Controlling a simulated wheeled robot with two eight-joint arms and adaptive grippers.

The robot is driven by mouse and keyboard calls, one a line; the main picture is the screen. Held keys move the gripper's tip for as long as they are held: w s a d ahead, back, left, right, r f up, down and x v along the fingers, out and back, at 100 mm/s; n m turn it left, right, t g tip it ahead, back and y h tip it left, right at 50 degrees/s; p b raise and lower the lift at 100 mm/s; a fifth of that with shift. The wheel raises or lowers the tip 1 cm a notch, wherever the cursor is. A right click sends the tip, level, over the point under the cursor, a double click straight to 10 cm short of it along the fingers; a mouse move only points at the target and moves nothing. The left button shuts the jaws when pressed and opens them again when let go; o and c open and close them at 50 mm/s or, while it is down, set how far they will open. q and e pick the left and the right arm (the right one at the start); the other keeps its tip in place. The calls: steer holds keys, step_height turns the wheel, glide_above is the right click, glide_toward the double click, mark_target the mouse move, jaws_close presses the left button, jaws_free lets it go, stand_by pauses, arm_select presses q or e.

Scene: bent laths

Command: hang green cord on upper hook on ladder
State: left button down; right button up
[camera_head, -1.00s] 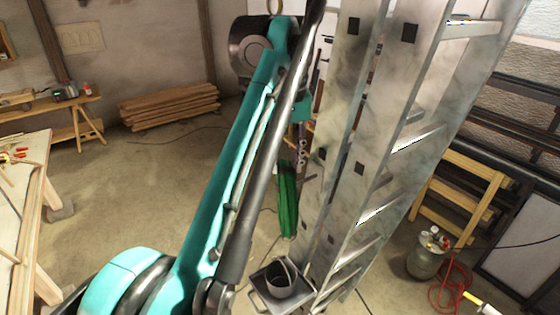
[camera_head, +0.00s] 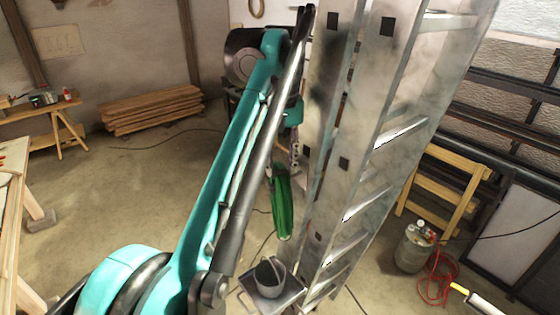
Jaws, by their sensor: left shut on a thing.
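The green cord (camera_head: 283,203) is a coiled bundle hanging down beside the left side of the metal ladder (camera_head: 333,130). My left arm reaches up from the lower left. My left gripper (camera_head: 294,150) is at the top of the cord, partly behind my own arm, and is shut on the cord, which hangs free above the floor. I cannot make out the upper hook in this view; my arm may cover it. My right gripper is out of view.
A grey bucket (camera_head: 270,277) stands on a tray-like platform (camera_head: 292,289) low by the ladder. A yellow wooden stand (camera_head: 441,190), a metal canister (camera_head: 416,247) and a red hose (camera_head: 436,280) are on the right. Planks (camera_head: 150,108) lie at the back left.

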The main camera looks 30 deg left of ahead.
arm_select(q)
steer(key=shift+f, duration=0.1)
stand_by(0.3)
steer(key=c, duration=1)
jaws_free()
steer(key=shift+r, duration=3.75)
